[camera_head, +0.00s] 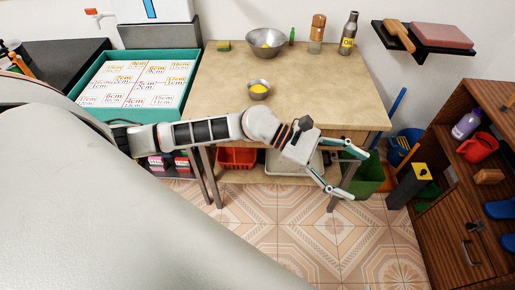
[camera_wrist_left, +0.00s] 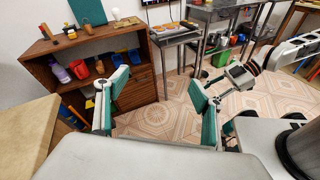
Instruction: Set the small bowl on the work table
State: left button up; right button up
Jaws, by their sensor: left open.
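A teal tray (camera_head: 138,56) is on the left. A wooden cabinet (camera_head: 462,215) stands right. The table's middle is largely clear.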

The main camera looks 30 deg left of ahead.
pick_arm(q)
jog(key=s+a+f+m+t+y, duration=0.1)
jog(key=a+f+m+t+y, duration=0.4)
jog(key=m, duration=1.1)
jog(key=s+a+f+m+t+y, duration=0.1)
jog(key=a+f+m+t+y, duration=0.2)
jog(key=a+f+m+t, duration=0.85)
jog(key=s+f+n+g+y, duration=0.4)
jog(key=s+f+n+g, duration=0.2)
jog(key=s, duration=0.5)
notch_tip(320, 180, down, 4)
jog(key=g, duration=0.2)
jog(key=shift+s+a+r+n+g, duration=0.25)
jog(key=shift+s+a+n+g, duration=0.1)
jog(key=shift+s, duration=0.05)
jog(key=shift+a, duration=0.1)
